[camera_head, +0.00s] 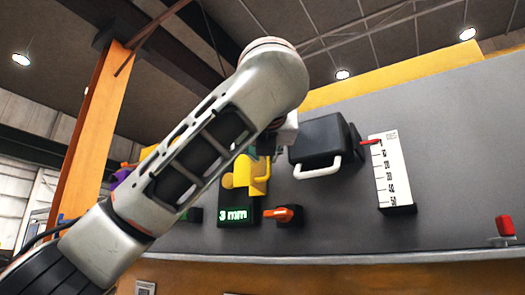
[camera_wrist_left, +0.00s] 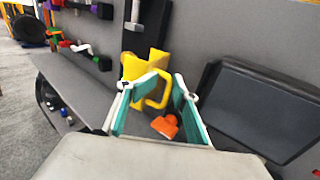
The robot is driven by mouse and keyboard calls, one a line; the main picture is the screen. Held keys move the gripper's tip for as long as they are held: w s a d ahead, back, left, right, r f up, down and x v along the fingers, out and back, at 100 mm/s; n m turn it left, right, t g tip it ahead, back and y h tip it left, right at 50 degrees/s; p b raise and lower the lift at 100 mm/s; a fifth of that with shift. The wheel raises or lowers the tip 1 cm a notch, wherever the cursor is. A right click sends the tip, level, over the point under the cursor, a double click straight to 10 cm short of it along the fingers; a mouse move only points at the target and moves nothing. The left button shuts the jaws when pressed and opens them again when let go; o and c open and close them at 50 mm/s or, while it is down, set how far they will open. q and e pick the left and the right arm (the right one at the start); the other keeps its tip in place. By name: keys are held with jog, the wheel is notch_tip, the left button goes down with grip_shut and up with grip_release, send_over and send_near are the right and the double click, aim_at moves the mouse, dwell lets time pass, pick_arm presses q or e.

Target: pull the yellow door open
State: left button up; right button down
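The yellow door (camera_head: 241,172) with its yellow loop handle (camera_head: 263,173) is on the grey panel, partly hidden behind my left arm in the head view. It looks closed, though this is hard to be sure of. In the left wrist view the yellow door (camera_wrist_left: 133,66) and its handle (camera_wrist_left: 157,90) lie ahead, the handle framed between the fingers. My left gripper (camera_head: 266,146) is mostly hidden by its wrist in the head view. In the wrist view the left gripper (camera_wrist_left: 155,98) is open with teal pads and nothing gripped. My right gripper is not in view.
An orange knob (camera_head: 286,213) is below the door, beside a "3 mm" display (camera_head: 234,214). A black box (camera_head: 321,142) with a white handle is to the right. A white scale (camera_head: 390,170) with a red pointer and a red switch (camera_head: 504,226) are farther right.

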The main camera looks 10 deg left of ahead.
pick_arm(q)
jog(key=v, duration=1.2)
jog(key=shift+f, duration=0.1)
dwell(0.9)
